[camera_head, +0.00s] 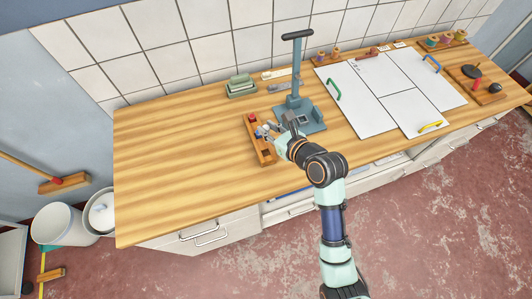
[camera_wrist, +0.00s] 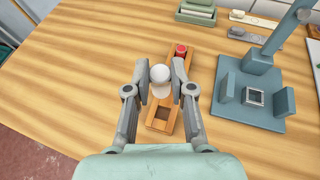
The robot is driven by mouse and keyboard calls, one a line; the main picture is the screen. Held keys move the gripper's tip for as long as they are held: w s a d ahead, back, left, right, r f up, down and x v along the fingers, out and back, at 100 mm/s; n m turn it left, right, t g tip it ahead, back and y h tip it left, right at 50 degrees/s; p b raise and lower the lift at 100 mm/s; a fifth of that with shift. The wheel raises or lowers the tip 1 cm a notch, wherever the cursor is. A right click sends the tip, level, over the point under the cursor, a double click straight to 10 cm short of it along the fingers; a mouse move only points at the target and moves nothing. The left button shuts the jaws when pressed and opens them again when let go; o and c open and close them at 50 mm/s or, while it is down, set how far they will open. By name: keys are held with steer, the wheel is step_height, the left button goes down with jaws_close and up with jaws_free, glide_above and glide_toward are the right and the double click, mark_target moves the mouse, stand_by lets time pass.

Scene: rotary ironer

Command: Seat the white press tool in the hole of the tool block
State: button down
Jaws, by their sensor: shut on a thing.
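The white press tool (camera_wrist: 160,79) is held between the two fingers of my gripper (camera_wrist: 160,86), with its rounded white top towards the wrist camera. The wooden tool block (camera_wrist: 193,130) lies on the bench below it. A square hole (camera_wrist: 161,117) shows in the near end of the block, a little nearer than the tool in the wrist view. The tool appears above the block; its lower end and any contact are hidden. In the head view my gripper (camera_head: 268,131) is over the block (camera_head: 265,156), and the tool is too small to make out clearly.
A red-topped piece (camera_wrist: 181,50) stands at the block's far end. The blue-grey press (camera_head: 310,121) with its upright lever stands just right of the block. White boards (camera_head: 385,90) cover the right side. The left bench (camera_head: 175,170) is clear.

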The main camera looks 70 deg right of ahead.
mark_target(269, 156)
step_height(269, 156, down, 13)
steer(key=shift+b, duration=0.9)
steer(key=shift+f, duration=0.1)
steer(key=c, duration=1)
jaws_free()
steer(key=shift+s+a+r, duration=0.1)
steer(key=shift+s+r, duration=0.05)
steer(key=shift+r, duration=0.1)
steer(key=v, duration=1.1)
steer(key=shift+s+a+p, duration=0.15)
steer(key=shift+s+p, duration=0.15)
